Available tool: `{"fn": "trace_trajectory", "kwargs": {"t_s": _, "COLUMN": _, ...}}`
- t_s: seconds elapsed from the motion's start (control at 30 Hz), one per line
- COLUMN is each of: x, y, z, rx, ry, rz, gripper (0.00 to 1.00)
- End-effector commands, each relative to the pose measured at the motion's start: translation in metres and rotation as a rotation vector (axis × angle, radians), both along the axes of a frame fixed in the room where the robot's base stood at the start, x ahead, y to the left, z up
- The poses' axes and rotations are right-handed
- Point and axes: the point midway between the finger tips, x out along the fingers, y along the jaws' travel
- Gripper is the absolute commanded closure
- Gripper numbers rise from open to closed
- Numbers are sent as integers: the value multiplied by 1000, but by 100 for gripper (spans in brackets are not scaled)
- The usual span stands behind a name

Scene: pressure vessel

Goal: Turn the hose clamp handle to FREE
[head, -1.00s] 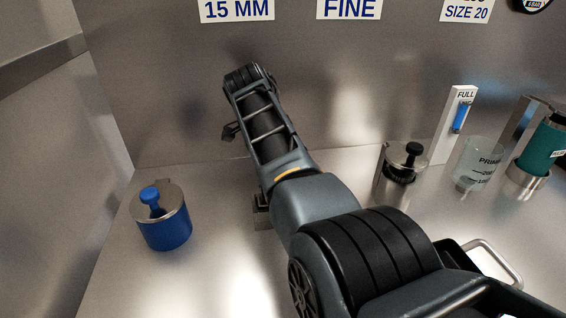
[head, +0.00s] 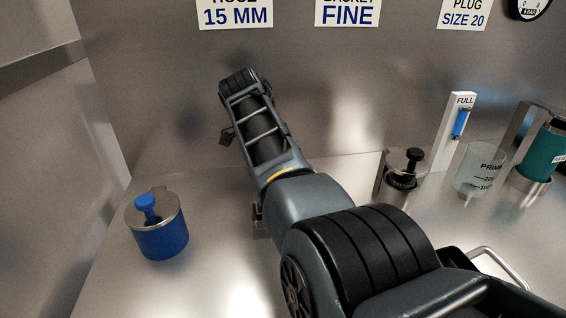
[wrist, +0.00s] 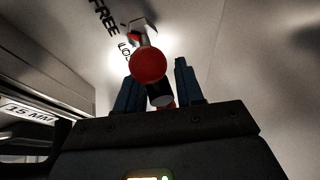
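In the wrist view, a red ball knob (wrist: 148,65) of a handle sits in front of my gripper, on a pale surface with black lettering "FREE" (wrist: 104,17) and a second word partly hidden that looks like "LOCK" (wrist: 124,52). A metal fitting (wrist: 138,30) shows behind the knob. My gripper (wrist: 158,88) has its two blue fingers apart, with the knob just beyond and between their tips. A dark cylinder with a pale end shows between the fingers. Contact cannot be told. In the head view my arm hides the handle and the fingers.
A blue pot with a blue knob (head: 160,235) stands at left on the metal floor. At right are a steel canister (head: 400,175), a clear measuring cup (head: 475,170), a gauge strip (head: 455,130) and a teal bottle (head: 545,150). A "15 MM" sign (head: 237,14) hangs on the back wall.

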Motion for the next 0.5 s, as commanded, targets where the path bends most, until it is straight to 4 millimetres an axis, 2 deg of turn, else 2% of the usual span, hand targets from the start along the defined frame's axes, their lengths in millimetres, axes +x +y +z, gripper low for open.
{"fn": "trace_trajectory", "kwargs": {"t_s": 0.3, "x": 0, "y": 0, "z": 3, "rx": 1, "ry": -3, "rz": 1, "gripper": 59}}
{"fn": "trace_trajectory", "kwargs": {"t_s": 0.5, "x": -6, "y": 9, "z": 24, "rx": 2, "ry": -4, "rz": 2, "gripper": 59}}
